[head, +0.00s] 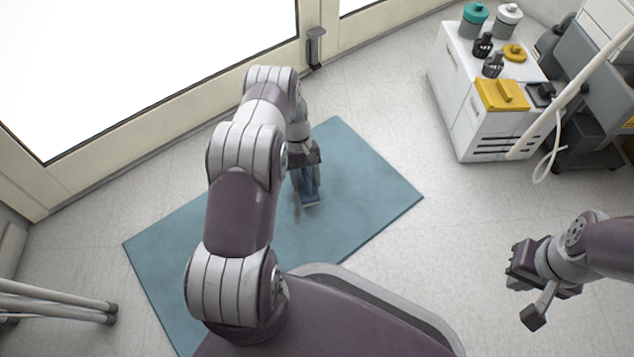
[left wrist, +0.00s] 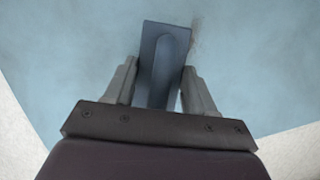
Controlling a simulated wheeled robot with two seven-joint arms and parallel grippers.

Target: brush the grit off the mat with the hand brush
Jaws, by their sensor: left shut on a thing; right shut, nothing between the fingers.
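A blue rectangular mat (head: 370,200) lies on the floor in front of the glass door. My left gripper (head: 304,178) reaches down over the middle of the mat and is shut on the hand brush (head: 310,194). In the left wrist view the blue-grey brush (left wrist: 165,60) sits between the two fingers of my left gripper (left wrist: 165,88), close over the mat (left wrist: 80,60). A faint brownish smudge of grit (left wrist: 195,38) shows beside the brush. My right gripper (head: 518,268) is shut and empty, off to the right above the floor.
Metal tube legs (head: 60,303) are at the lower left. Floor between mat and cabinet is clear.

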